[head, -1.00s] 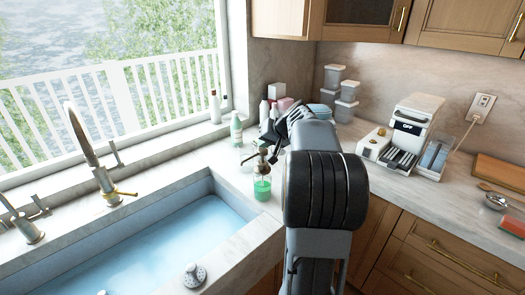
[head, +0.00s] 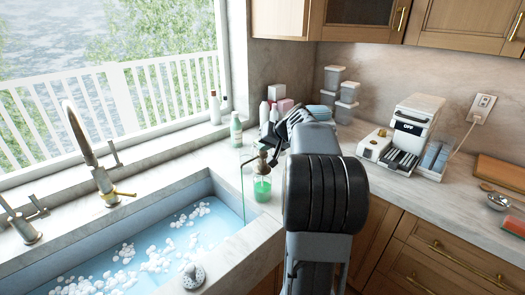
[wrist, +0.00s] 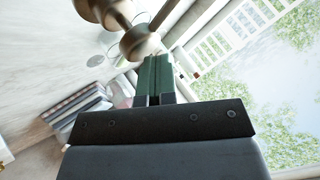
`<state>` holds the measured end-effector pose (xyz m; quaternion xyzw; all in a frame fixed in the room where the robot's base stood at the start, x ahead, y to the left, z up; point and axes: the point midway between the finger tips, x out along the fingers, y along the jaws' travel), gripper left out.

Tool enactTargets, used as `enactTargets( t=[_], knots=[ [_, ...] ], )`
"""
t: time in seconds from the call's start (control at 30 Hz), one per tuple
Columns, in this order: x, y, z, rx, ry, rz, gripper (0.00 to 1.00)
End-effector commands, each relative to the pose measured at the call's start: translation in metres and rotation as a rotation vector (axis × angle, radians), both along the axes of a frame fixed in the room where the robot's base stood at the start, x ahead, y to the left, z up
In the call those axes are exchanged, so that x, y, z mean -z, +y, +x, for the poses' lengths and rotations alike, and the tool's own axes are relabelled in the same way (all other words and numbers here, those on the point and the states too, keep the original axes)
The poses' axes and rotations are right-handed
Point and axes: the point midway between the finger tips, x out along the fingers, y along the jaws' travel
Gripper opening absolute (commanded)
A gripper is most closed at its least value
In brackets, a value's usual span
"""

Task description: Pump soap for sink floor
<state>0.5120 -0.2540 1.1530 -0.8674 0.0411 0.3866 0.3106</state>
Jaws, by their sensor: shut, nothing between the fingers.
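The soap dispenser (head: 262,190) is a clear bottle with green soap and a brass pump, standing on the counter at the sink's right back corner. Its brass pump head also shows large in the wrist view (wrist: 140,42). A thin green stream (head: 242,195) runs down from the nozzle toward the sink. The sink (head: 228,210) has a light blue floor with many white foam blobs (head: 160,262). My gripper (wrist: 152,72) is shut and empty, its fingertips at the pump head; whether they touch it is unclear. In the head view my arm partly hides the gripper.
A brass faucet (head: 88,150) stands behind the sink. A green-white bottle (head: 236,130) and other bottles stand behind the dispenser. A coffee machine (head: 410,135) stands on the right counter.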

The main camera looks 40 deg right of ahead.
Motion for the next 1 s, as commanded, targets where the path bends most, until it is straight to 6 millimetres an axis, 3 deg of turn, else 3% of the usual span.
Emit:
enactTargets(
  t=[0.53, 1.0],
  knots=[
    [0.001, 0.000, 0.000, 0.000, 0.003, 0.001, 0.00],
    [-0.024, 0.000, 0.000, 0.000, 0.002, 0.001, 0.00]
  ],
)
